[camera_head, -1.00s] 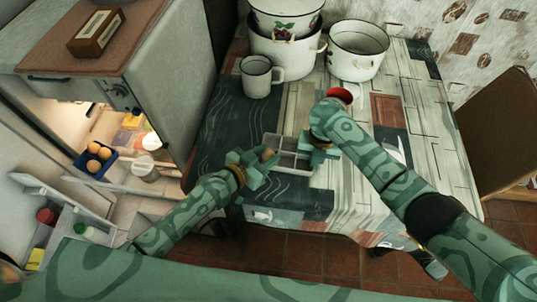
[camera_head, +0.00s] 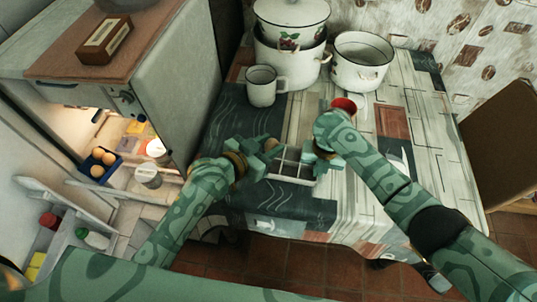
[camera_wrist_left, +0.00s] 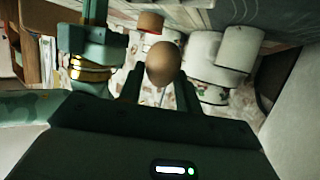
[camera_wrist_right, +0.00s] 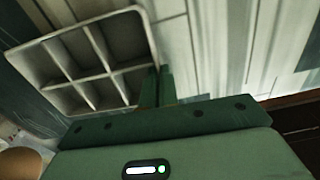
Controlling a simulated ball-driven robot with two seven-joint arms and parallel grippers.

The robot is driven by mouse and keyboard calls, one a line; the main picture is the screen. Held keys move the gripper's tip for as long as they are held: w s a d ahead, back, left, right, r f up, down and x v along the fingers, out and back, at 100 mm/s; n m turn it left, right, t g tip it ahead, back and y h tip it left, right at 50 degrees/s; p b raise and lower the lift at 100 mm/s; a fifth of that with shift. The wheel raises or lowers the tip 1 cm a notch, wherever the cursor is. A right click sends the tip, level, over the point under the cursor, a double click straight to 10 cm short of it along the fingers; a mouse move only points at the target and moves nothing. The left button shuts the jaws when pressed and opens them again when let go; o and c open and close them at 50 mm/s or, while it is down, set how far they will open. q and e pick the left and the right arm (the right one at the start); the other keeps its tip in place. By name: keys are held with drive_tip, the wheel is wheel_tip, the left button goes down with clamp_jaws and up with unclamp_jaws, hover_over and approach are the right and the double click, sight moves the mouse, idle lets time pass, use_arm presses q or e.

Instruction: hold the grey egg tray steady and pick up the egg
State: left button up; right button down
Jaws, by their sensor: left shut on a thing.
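The grey egg tray (camera_head: 291,179) lies on the table near its front edge; its compartments look empty in the right wrist view (camera_wrist_right: 84,68). The brown egg (camera_wrist_left: 163,63) is between the fingers of my left gripper (camera_wrist_left: 160,80), clear of the tray. In the head view the egg (camera_head: 271,143) is partly hidden by the left gripper (camera_head: 268,150), just beyond the tray's left back side. My right gripper (camera_wrist_right: 157,85) is shut on the tray's wall, at its right side in the head view (camera_head: 318,163).
The open fridge at left holds a blue tray (camera_head: 91,165) with eggs. The table's right part is mostly clear.

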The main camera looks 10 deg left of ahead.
drive_tip(key=c, duration=2.1)
unclamp_jaws()
drive_tip(key=o, duration=0.5)
